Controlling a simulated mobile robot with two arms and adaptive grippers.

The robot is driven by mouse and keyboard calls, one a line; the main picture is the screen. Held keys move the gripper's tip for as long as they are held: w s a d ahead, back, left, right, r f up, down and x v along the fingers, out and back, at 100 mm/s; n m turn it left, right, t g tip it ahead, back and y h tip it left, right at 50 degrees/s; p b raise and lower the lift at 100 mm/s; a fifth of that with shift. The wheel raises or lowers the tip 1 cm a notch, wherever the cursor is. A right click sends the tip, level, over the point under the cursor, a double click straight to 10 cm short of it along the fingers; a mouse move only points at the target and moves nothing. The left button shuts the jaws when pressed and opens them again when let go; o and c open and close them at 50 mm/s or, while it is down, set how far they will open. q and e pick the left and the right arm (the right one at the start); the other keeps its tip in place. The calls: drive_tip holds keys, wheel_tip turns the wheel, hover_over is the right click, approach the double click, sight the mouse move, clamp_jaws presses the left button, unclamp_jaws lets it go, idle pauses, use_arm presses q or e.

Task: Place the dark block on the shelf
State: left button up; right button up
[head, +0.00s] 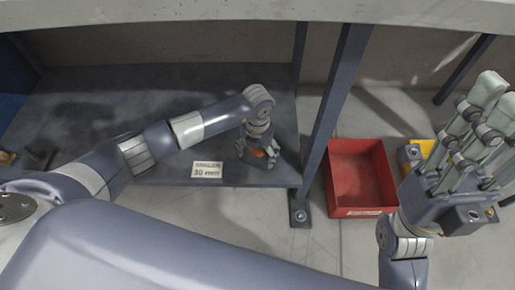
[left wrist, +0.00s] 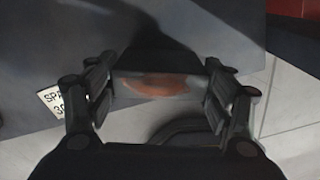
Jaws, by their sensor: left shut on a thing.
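My left gripper (head: 259,153) reaches down over the dark shelf (head: 225,100), near its front right corner, and is shut on a block. In the left wrist view the block (left wrist: 160,86) sits between the two finger pads, grey with a blurred orange-red patch on its face. Only a bit of it shows between the fingers in the head view. I cannot tell whether its underside touches the shelf. My right gripper (head: 495,105) is raised at the right, its fingers apart and empty.
A white label (head: 207,170) is on the shelf's front edge, left of my left gripper. A dark upright post (head: 330,110) stands right of it. A red bin (head: 358,175) and a yellow bin (head: 424,148) stand on the floor beyond. Shelf surface left of the gripper is mostly clear.

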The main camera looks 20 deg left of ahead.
use_arm(q)
drive_tip(key=shift+w+f, duration=0.15)
drive_tip(key=shift+f, duration=0.05)
drive_tip(key=shift+f, duration=0.15)
drive_tip(key=o, duration=2.1)
drive_tip(key=shift+f, duration=0.1)
